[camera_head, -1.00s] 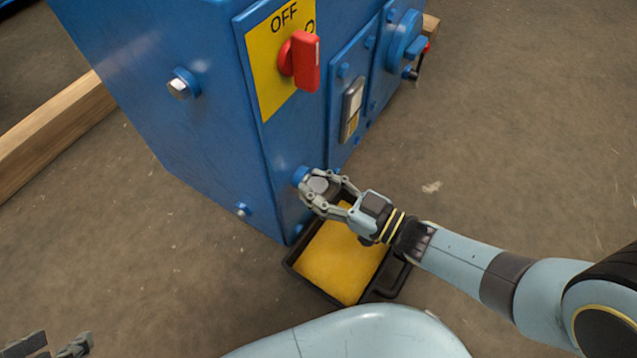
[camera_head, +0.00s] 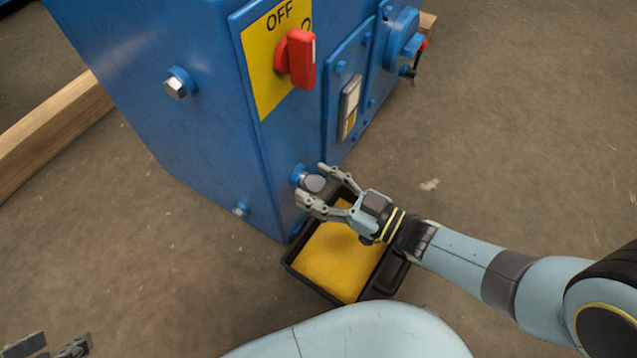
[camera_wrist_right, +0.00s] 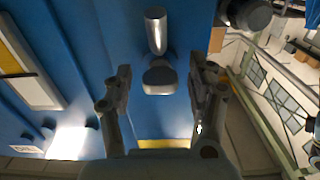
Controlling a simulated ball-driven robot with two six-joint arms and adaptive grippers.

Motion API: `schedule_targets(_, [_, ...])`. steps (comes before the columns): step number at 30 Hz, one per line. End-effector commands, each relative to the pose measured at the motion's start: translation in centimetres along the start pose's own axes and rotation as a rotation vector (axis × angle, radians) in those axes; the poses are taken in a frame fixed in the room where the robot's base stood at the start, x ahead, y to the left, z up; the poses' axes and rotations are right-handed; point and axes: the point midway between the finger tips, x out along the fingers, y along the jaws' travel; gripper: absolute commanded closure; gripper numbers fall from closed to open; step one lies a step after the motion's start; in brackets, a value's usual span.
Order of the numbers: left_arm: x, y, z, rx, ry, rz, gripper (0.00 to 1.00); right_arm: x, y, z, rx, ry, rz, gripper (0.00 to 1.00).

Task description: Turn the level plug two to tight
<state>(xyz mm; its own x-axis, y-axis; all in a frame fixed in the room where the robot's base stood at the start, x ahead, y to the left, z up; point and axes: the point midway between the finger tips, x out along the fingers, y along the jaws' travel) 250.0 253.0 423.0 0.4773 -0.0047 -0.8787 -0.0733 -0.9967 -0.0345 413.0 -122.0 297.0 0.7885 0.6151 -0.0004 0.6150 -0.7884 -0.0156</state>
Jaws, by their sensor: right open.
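A grey round-headed plug (camera_head: 314,183) sits in a blue boss low on the blue housing, above a tray. In the right wrist view the plug (camera_wrist_right: 159,78) shows a grey stem with a wider, flattened head. I cannot tell from any label whether it is level plug two. My right gripper (camera_head: 311,182) is open, its fingers apart on either side of the plug head. In the right wrist view its fingers (camera_wrist_right: 161,82) stand clear of the plug on both sides. My left gripper (camera_head: 52,346) is at the bottom left corner, partly cut off, its fingers apart.
A black tray (camera_head: 295,268) with yellow contents stands under the plug. The housing (camera_head: 215,130) bears a silver hex plug (camera_head: 176,87), a red switch handle (camera_head: 301,60) on a yellow OFF plate, and a sight window (camera_head: 349,108). A wooden beam (camera_head: 50,132) lies behind. Floor at right is clear.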

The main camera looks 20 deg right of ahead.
Motion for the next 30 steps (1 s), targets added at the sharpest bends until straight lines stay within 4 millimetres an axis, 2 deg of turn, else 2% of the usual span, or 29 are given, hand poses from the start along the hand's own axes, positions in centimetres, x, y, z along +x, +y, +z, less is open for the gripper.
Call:
schedule_targets(15, [-0.1, 0.0, 0.0, -0.001, 0.000, 0.000, 0.60, -10.1, 0.0, 0.1, 0.001, -0.004, 0.000, 0.42])
schedule_targets(21, [-0.1, 0.0, 0.0, -0.001, 0.000, 0.001, 0.60, -11.7, 0.0, 0.1, 0.000, -0.002, 0.001, 0.42])
schedule_targets(30, [-0.1, 0.0, 0.0, -0.001, 0.000, 0.001, 0.60, -11.8, 0.0, 0.1, 0.001, -0.002, 0.001, 0.42])
